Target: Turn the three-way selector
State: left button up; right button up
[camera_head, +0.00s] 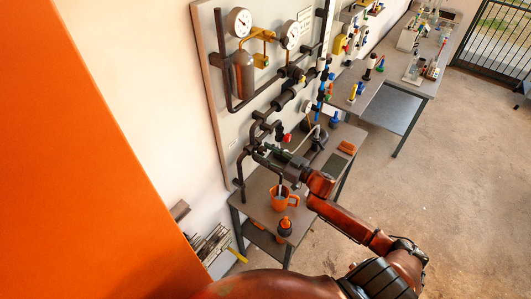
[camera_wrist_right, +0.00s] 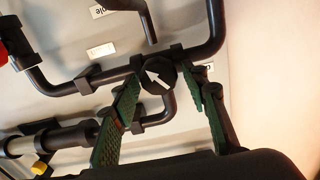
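The selector appears as a small black round knob with a white mark (camera_wrist_right: 158,75) on the dark piping of the wall panel in the right wrist view. My right gripper (camera_wrist_right: 161,80) is open, with one green finger on each side of the knob. Its fingertips are close to the knob, and I cannot tell whether either touches it. In the head view my right gripper (camera_head: 268,154) is at the lower part of the panel, and I cannot make out the selector there. My left gripper is not in view.
Dark pipes (camera_wrist_right: 205,50) and label plates surround the knob. A red part (camera_wrist_right: 12,42) is at upper left. Below the gripper, a grey table (camera_head: 250,207) holds an orange jug (camera_head: 283,202) and a bottle (camera_head: 285,227). The floor at right is clear.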

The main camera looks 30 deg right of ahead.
jog(key=c, duration=0.8)
jog(key=shift+c, duration=0.2)
jog(key=shift+n, duration=0.4)
jog(key=n, duration=0.4)
jog(key=shift+a+f+n+b, duration=0.1)
jog(key=shift+n+b, duration=0.3)
jog(key=n+b, duration=0.1)
jog(key=n, duration=0.4)
jog(key=shift+a, duration=0.1)
jog(key=shift+n, duration=0.4)
jog(key=o, duration=1.1)
jog(key=shift+s, duration=0.1)
